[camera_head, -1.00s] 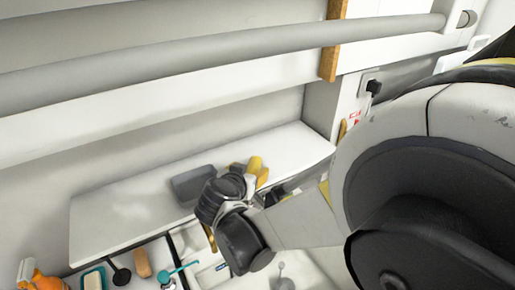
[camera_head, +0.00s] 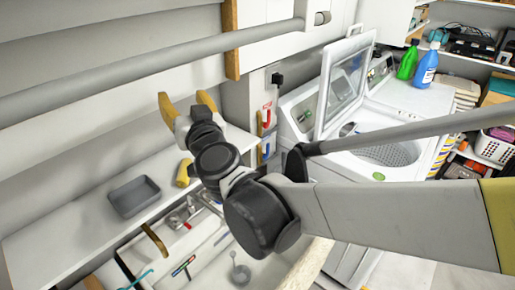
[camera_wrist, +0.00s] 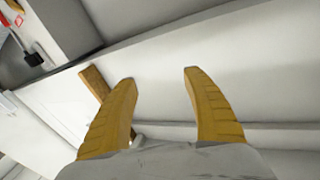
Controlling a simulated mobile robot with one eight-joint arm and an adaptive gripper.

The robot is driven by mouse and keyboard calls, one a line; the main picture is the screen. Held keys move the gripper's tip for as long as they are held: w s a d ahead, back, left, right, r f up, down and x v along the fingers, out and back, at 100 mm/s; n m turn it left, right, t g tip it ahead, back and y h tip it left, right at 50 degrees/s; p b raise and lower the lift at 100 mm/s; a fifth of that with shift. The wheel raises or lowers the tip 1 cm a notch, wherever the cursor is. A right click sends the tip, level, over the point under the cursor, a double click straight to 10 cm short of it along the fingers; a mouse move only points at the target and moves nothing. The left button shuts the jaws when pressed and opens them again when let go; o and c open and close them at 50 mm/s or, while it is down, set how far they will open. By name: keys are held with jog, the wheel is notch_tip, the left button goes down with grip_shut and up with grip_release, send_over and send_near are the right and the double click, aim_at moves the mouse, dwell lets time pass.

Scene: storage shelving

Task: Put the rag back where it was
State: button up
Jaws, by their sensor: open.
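No rag can be made out for certain. A small yellow item (camera_head: 183,173) lies on the white shelf (camera_head: 75,215) to the right of a grey tray (camera_head: 134,196); it may be a folded cloth, but it is too small to tell. My gripper (camera_head: 186,98) is open and empty, raised in front of the wall above the shelf.
A sink area (camera_head: 190,255) with brushes and tools lies below the shelf. A white washing machine (camera_head: 400,150) with its lid up stands to the right, with green (camera_head: 408,60) and blue (camera_head: 425,68) bottles behind. A grey pipe (camera_head: 150,65) runs along the wall.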

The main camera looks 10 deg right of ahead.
jog(key=s+d+f+g+h, duration=0.4)
jog(key=s+d+f+g, duration=0.7)
jog(key=s+d+f, duration=0.8)
jog(key=s+d, duration=0.2)
jog(key=s, duration=0.1)
jog(key=shift+s+m+h, duration=0.3)
jog(key=shift+s+m, duration=0.05)
jog(key=shift+m, duration=0.05)
